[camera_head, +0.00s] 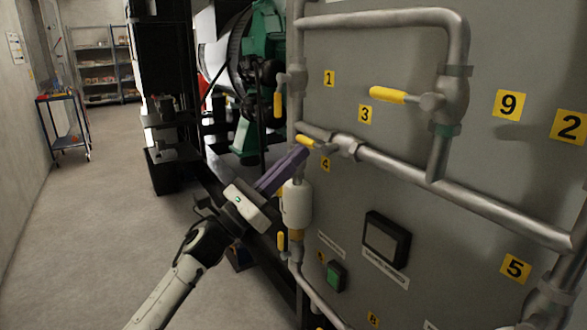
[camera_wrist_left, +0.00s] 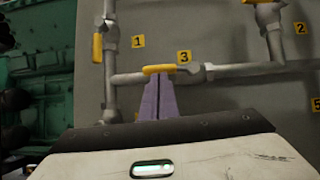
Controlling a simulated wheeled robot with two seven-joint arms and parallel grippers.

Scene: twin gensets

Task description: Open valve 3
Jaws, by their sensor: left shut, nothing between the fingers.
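Valve 3's yellow handle (camera_head: 308,141) is on the middle horizontal pipe of the grey panel, with the yellow label 3 (camera_head: 365,114) above and to its right. In the left wrist view the handle (camera_wrist_left: 159,69) lies level, along the pipe, with its label 3 (camera_wrist_left: 184,57) just above. My left gripper (camera_head: 300,152) has purple fingers that are shut and empty. Their tips are right at the handle, just below it in the picture; I cannot tell whether they touch. In the wrist view the fingertips (camera_wrist_left: 159,80) cover part of the pipe under the handle. My right gripper is not in view.
Valve 1's handle (camera_head: 278,104) hangs down at the left. Another yellow handle (camera_head: 387,95) points left from the upper right pipe. A white cylinder (camera_head: 297,204) and a green button (camera_head: 336,276) are below. A blue cart (camera_head: 62,122) stands far left; the floor there is clear.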

